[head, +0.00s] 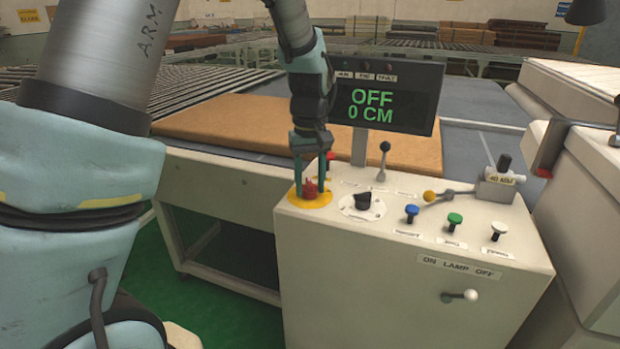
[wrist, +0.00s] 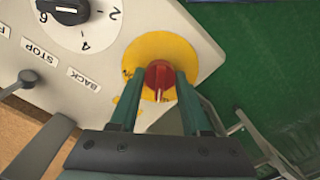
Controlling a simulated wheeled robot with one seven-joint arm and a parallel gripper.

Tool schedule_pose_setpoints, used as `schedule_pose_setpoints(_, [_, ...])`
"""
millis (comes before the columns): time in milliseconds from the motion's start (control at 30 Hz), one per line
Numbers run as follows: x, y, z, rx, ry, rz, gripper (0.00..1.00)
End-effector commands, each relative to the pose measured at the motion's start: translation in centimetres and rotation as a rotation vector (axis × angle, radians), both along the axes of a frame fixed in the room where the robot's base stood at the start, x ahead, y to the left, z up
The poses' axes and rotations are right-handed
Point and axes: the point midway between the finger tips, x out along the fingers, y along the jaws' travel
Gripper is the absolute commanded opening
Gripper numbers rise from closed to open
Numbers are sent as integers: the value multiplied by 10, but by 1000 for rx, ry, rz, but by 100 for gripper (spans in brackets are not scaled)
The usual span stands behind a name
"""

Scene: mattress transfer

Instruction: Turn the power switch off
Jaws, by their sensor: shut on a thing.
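The power switch (head: 309,189) is a red rotary knob on a yellow round plate (head: 297,202) at the left corner of the control box top. It also shows in the wrist view (wrist: 160,79), where the yellow plate (wrist: 152,48) surrounds it. My gripper (head: 310,190) points down onto the knob, and its two fingers close on either side of it. The display (head: 385,95) behind the box reads "OFF" and "0 CM" in green. The fingers hide part of the knob.
The control box (head: 400,280) also carries a black dial (head: 362,201), a black lever (head: 383,160), blue, green and white buttons, a yellow-tipped lever (head: 440,195) and a lamp toggle (head: 462,295). A brown mattress (head: 235,125) lies behind on the conveyor.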

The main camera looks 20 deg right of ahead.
Motion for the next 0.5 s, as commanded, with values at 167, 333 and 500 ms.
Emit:
schedule_pose_setpoints(167, [0, 0, 1, 0, -1, 95, 0])
schedule_pose_setpoints(333, [0, 0, 1, 0, -1, 154, 0])
schedule_pose_setpoints(500, [0, 0, 0, -1, -1, 183, 0])
